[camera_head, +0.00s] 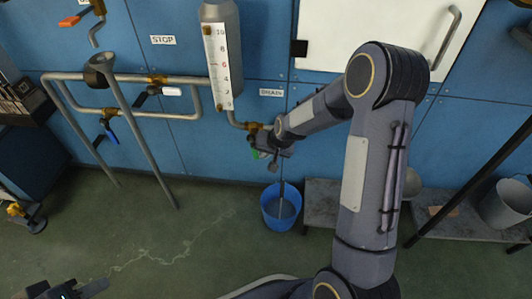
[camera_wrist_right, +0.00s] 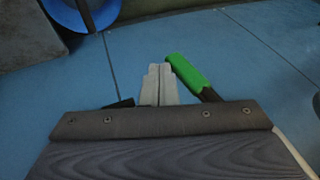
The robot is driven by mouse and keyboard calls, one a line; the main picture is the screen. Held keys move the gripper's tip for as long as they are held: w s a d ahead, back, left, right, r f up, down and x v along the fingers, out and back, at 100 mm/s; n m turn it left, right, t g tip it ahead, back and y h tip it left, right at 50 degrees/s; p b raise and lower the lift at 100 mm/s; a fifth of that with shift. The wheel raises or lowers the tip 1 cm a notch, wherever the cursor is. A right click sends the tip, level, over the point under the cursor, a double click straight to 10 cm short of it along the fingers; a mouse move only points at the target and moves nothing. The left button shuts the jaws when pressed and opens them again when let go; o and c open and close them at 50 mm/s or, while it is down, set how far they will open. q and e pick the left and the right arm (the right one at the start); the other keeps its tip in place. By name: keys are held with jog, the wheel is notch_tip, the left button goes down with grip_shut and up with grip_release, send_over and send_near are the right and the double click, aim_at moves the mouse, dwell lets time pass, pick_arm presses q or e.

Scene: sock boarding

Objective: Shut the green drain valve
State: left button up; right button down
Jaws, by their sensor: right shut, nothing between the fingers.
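The green drain valve handle (camera_wrist_right: 188,75) slants just right of my right gripper's fingertips (camera_wrist_right: 154,72) in the right wrist view. The fingers are shut with nothing between them; I cannot tell whether they touch the handle. In the head view a little of the green handle (camera_head: 254,153) shows beside my right gripper (camera_head: 273,164), under the DRAIN label (camera_head: 271,92). My wrist hides much of the valve there. My left gripper (camera_head: 66,291) is at the bottom left edge, partly cut off, far from the valve.
A blue bucket (camera_head: 270,212) stands on the floor below the drain; it also shows in the right wrist view (camera_wrist_right: 112,12). A level gauge (camera_head: 218,65) is above. Pipes with orange (camera_head: 69,21), white (camera_head: 172,91) and blue (camera_head: 112,136) handles are left. A low grey shelf (camera_head: 320,192) is right.

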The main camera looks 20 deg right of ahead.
dwell(0.6)
jog(key=p+v, duration=0.3)
jog(key=v, duration=0.4)
jog(key=shift+s+r, duration=0.15)
jog(key=shift+r, duration=0.2)
jog(key=shift+d, duration=0.1)
